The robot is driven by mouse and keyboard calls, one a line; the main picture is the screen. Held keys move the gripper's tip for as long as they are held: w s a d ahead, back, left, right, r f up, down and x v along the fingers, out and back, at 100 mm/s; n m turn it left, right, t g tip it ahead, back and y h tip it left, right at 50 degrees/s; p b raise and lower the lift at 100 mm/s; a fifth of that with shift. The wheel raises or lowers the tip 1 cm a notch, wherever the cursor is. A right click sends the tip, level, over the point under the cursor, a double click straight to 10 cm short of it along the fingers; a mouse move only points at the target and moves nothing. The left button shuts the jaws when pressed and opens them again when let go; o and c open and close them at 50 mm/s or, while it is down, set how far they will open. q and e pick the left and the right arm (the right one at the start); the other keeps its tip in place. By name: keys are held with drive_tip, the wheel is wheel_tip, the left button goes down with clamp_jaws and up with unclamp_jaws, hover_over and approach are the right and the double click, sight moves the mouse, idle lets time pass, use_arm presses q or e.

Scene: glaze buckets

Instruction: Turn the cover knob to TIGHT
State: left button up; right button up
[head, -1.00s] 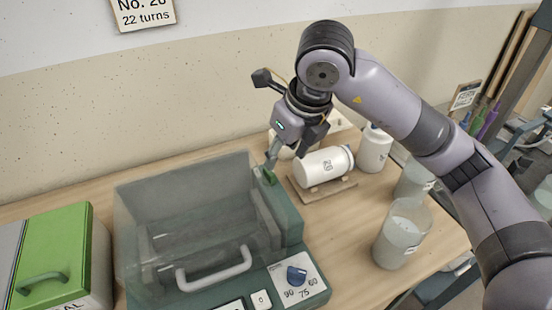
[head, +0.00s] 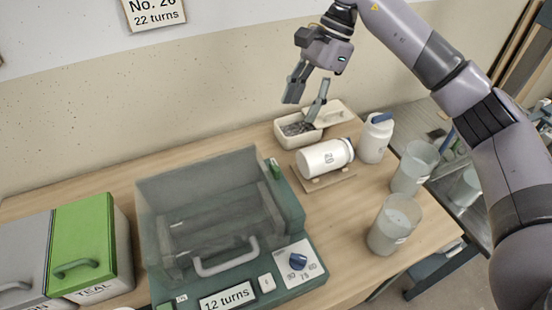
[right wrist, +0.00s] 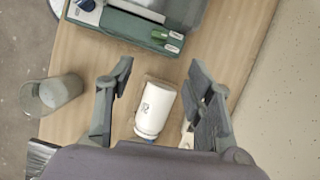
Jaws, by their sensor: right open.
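The grey-green machine (head: 292,218) stands on the table with its clear cover (head: 200,200) down. A small green knob (head: 275,169) sits at the back right of the cover; it probably is the cover knob, but no TIGHT mark is readable. In the right wrist view, green parts (right wrist: 160,35) show on the machine's edge. A blue dial (head: 298,261) with numbers is on the front panel. My right gripper (head: 304,108) is open and empty, above and behind the knob, clear of it. In the right wrist view its fingers (right wrist: 160,68) are wide apart. My left gripper is out of view.
A white jar (head: 325,158) lies on a wooden stand right of the machine; it also shows in the right wrist view (right wrist: 155,110). A tray (head: 290,140), a white bottle (head: 375,140) and two clear beakers (head: 395,225) stand nearby. A green-lidded bin (head: 85,240) is left.

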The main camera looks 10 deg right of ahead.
sight(275, 166)
drive_tip(key=p+x, duration=0.4)
drive_tip(key=x, duration=1.3)
drive_tip(key=shift+d, duration=0.1)
drive_tip(key=shift+c, duration=0.5)
clamp_jaws()
